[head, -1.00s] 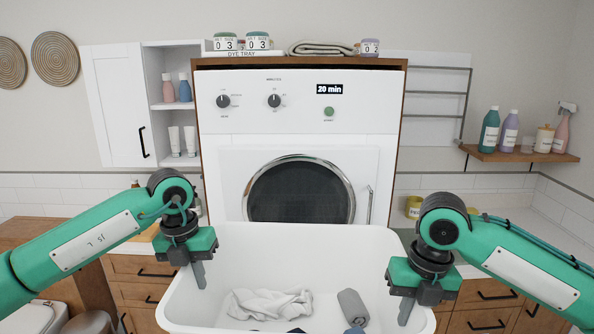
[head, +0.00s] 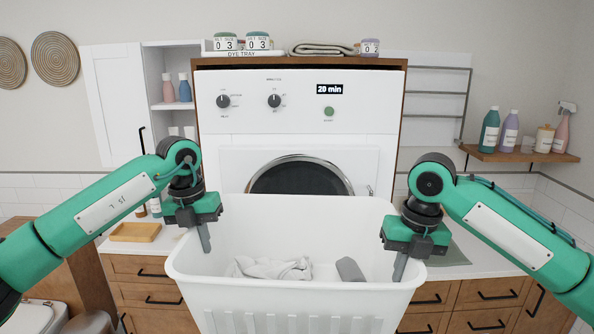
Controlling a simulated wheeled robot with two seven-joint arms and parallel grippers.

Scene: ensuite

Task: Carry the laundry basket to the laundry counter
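The white laundry basket (head: 300,296) is upright in front of me, with a white cloth (head: 268,268) and a rolled grey cloth (head: 349,270) inside. My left gripper (head: 205,236) is at its left rim, one finger showing inside the wall. My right gripper (head: 400,266) is at its right rim in the same way. Both appear closed over the rim, with the outer fingers hidden, and the basket is held up between them. The laundry counter (head: 480,258) lies behind the basket, its white top showing on both sides; the basket hides its middle.
A washing machine (head: 300,140) stands behind the basket. A wooden tray (head: 135,232) lies on the counter at left, with small bottles near it. A grey-green mat (head: 452,255) lies at right, partly behind my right gripper. A shelf with bottles (head: 520,153) is on the right wall.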

